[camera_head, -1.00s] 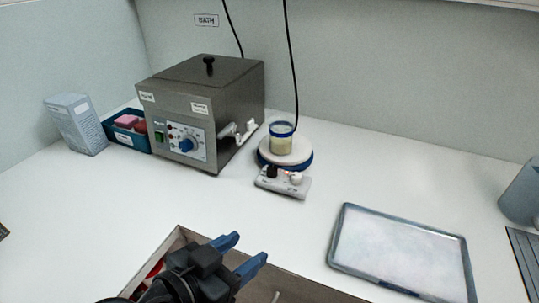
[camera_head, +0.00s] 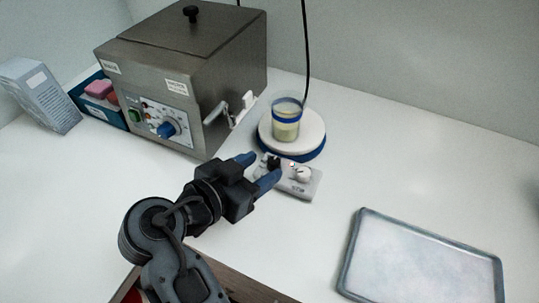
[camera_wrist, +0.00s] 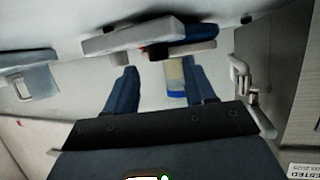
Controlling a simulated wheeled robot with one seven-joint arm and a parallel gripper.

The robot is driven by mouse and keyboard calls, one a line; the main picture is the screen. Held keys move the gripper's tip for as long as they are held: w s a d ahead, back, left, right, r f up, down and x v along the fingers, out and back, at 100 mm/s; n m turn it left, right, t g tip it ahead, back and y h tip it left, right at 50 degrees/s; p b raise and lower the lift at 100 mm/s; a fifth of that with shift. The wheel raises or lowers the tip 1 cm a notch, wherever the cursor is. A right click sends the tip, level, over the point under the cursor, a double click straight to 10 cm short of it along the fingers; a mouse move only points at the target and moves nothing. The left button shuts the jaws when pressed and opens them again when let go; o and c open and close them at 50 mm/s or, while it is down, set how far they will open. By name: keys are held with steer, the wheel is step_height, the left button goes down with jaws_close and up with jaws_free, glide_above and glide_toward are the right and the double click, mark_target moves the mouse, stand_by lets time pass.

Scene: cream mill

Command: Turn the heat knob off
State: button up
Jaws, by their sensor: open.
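The small grey control box (camera_head: 302,188) lies in front of the round hotplate. It carries a black knob (camera_head: 273,162) on its left and a white knob (camera_head: 302,174) on its right; I cannot read which is for heat. My gripper (camera_head: 258,169) is open, its blue fingers just short of the box's left end and near the black knob in the head view. Contact cannot be made out. The wrist view is upside down and shows both fingers (camera_wrist: 160,72) apart, with the control box (camera_wrist: 125,38) past them. The knob settings are too small to tell.
A beaker (camera_head: 286,128) of pale liquid stands on the white and blue hotplate (camera_head: 306,140). A steel bath (camera_head: 180,75) with a blue knob (camera_head: 166,130) stands left. A grey-rimmed tray (camera_head: 350,250) lies right. A cable hangs behind the beaker. Clear table lies right of the box.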

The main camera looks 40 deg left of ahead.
mark_target(272, 162)
steer(key=shift+x, duration=1.9)
steer(key=shift+c, duration=0.5)
jaws_close()
